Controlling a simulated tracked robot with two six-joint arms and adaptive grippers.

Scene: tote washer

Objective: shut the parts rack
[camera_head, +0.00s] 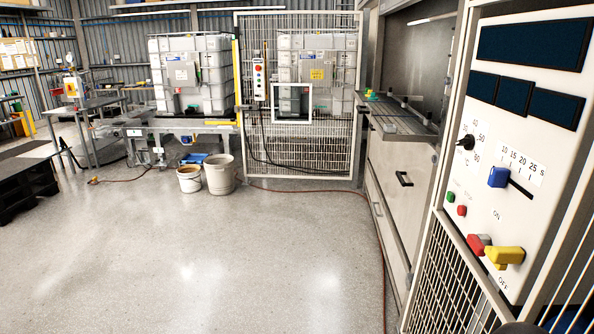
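A metal slatted rack (398,120) with several small parts on it is at the open front of the washer cabinet (402,205), right of centre. It looks like the parts rack and seems to stick out past the cabinet front, but how far I cannot tell. Small green and yellow pieces (371,95) sit at its far left end. A black handle (404,179) is on the pale panel below the rack. Neither of my grippers can be made out. A dark rounded shape shows at the bottom right corner, too cut off to identify.
A control panel (520,130) with a blue lever, a red knob and a yellow knob stands close at right, above a mesh guard (450,290). A mesh gate (303,150) stands behind, with two buckets (220,175) left of it. A hose crosses the otherwise clear floor (230,260).

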